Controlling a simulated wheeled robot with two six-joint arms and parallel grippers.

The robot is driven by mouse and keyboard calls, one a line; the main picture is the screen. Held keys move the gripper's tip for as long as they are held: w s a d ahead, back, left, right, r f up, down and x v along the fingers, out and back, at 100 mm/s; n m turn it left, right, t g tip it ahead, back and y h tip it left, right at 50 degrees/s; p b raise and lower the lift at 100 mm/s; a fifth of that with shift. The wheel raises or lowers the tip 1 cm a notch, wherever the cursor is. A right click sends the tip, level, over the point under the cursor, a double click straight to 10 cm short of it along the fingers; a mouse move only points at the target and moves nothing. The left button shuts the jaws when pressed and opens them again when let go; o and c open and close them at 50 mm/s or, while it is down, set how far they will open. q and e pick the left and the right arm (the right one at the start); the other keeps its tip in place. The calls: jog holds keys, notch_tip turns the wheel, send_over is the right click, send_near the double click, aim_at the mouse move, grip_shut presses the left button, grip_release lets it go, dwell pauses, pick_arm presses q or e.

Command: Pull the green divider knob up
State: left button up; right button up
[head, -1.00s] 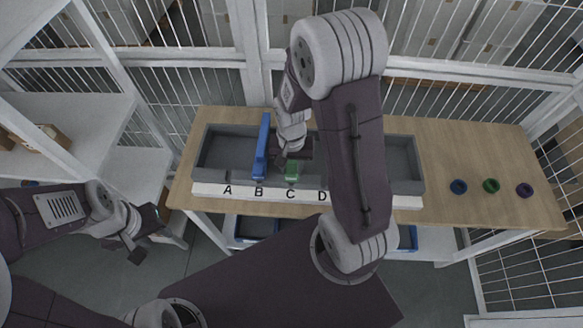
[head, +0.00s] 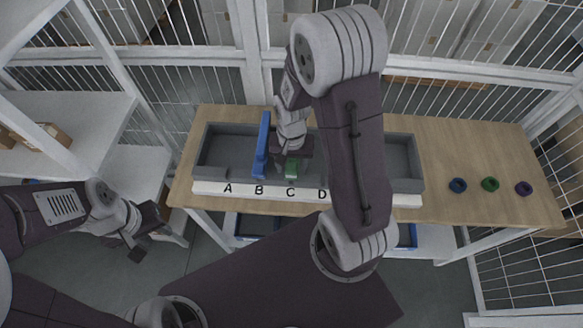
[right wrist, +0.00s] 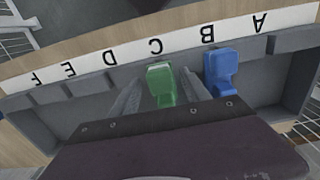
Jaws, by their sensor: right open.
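The green divider knob (head: 291,168) stands low at slot C of the grey bin (head: 221,147), near the lettered strip. It also shows in the right wrist view (right wrist: 161,83). My right gripper (head: 284,161) is over the bin at the knob; in the right wrist view its open fingers (right wrist: 160,95) lie on either side of the knob, with visible gaps. The blue divider (head: 263,147) at B stands raised, just left of the right gripper, and its blue knob (right wrist: 220,70) is beside one finger. My left gripper (head: 147,232) hangs open and empty at the lower left, away from the bin.
A white strip (head: 210,188) with letters runs along the bin's front edge. White shelves (head: 60,110) stand at left, wire mesh behind.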

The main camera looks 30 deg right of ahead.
aim_at(292, 167)
notch_tip(292, 167, up, 9)
jog(key=p, duration=0.9)
jog(key=shift+r, duration=0.15)
